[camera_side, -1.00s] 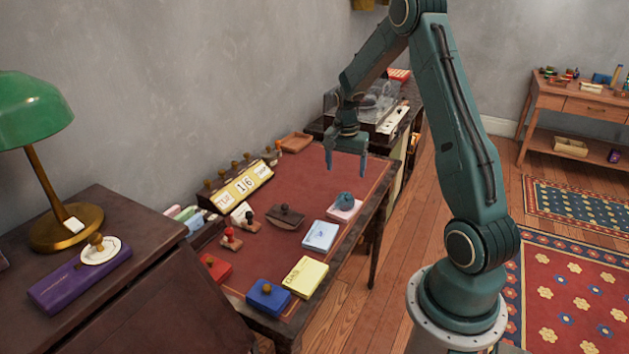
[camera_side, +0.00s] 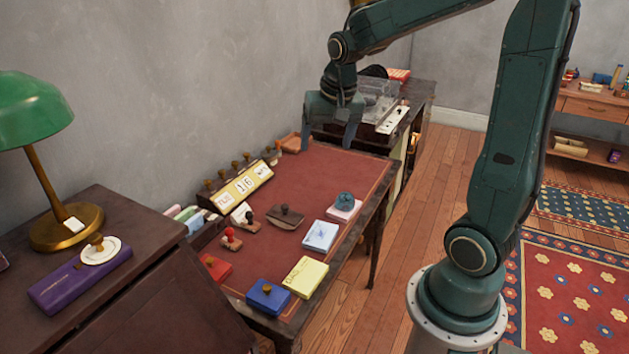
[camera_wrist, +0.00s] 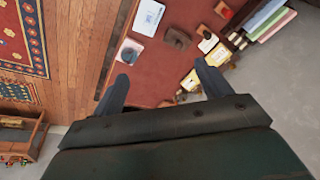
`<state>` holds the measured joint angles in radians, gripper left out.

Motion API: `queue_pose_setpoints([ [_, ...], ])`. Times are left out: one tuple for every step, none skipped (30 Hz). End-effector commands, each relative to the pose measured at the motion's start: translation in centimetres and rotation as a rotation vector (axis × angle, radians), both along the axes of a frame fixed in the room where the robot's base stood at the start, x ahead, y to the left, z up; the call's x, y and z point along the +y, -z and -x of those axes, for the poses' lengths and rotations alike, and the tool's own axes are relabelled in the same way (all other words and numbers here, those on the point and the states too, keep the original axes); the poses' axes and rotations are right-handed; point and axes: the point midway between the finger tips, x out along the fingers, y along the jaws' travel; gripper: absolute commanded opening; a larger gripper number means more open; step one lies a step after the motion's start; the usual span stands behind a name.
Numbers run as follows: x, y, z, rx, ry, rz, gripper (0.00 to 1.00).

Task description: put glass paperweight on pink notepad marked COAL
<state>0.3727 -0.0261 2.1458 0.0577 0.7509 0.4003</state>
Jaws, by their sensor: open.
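The glass paperweight (camera_side: 345,198), a small blue-teal rounded piece, rests on top of the pink notepad (camera_side: 335,215) near the right edge of the desk. The notepad's marking cannot be read. In the wrist view the pink notepad (camera_wrist: 134,46) shows just beyond one finger, with a dark blob on it that seems to be the paperweight (camera_wrist: 127,56). My gripper (camera_side: 329,146) is open and empty, above the far end of the desk, behind and apart from the paperweight. Its two fingers (camera_wrist: 161,70) stand wide apart in the wrist view.
A pale blue pad (camera_side: 319,236), a yellow pad (camera_side: 305,278) and a blue stamp pad (camera_side: 268,296) line the near right edge. A dark blotter (camera_side: 286,217) and a calendar block (camera_side: 244,185) stand further left. The desk's far part is mostly clear.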

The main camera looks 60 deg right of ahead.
Motion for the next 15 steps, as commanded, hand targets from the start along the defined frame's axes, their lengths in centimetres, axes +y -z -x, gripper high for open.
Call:
queue_pose_setpoints([
  [1.3, -0.9, 0.7, -0.014, -0.047, 0.01, 0.77],
  [1.9, -1.3, 1.1, -0.02, -0.074, 0.014, 0.77],
  [2.7, -1.8, 1.6, -0.027, -0.111, 0.021, 0.77],
  [3.3, -2.1, 2.0, -0.033, -0.138, 0.026, 0.77],
  [4.0, -2.5, 2.5, -0.04, -0.166, 0.031, 0.77],
  [4.7, -2.9, 3.1, -0.047, -0.202, 0.038, 0.77],
  [5.4, -3.2, 3.6, -0.053, -0.23, 0.043, 0.77],
  [5.9, -3.4, 4.1, -0.058, -0.257, 0.048, 0.77],
  [6.7, -3.8, 4.7, -0.068, -0.294, 0.056, 0.77],
  [7.2, -4.0, 5.2, -0.074, -0.322, 0.061, 0.77],
  [7.7, -4.2, 5.7, -0.08, -0.349, 0.066, 0.77],
  [8.4, -4.4, 6.4, -0.088, -0.386, 0.073, 0.77],
  [8.9, -4.6, 7.0, -0.093, -0.413, 0.078, 0.77],
  [9.3, -4.7, 7.5, -0.1, -0.44, 0.084, 0.77],
  [9.9, -4.9, 8.2, -0.109, -0.476, 0.093, 0.77],
])
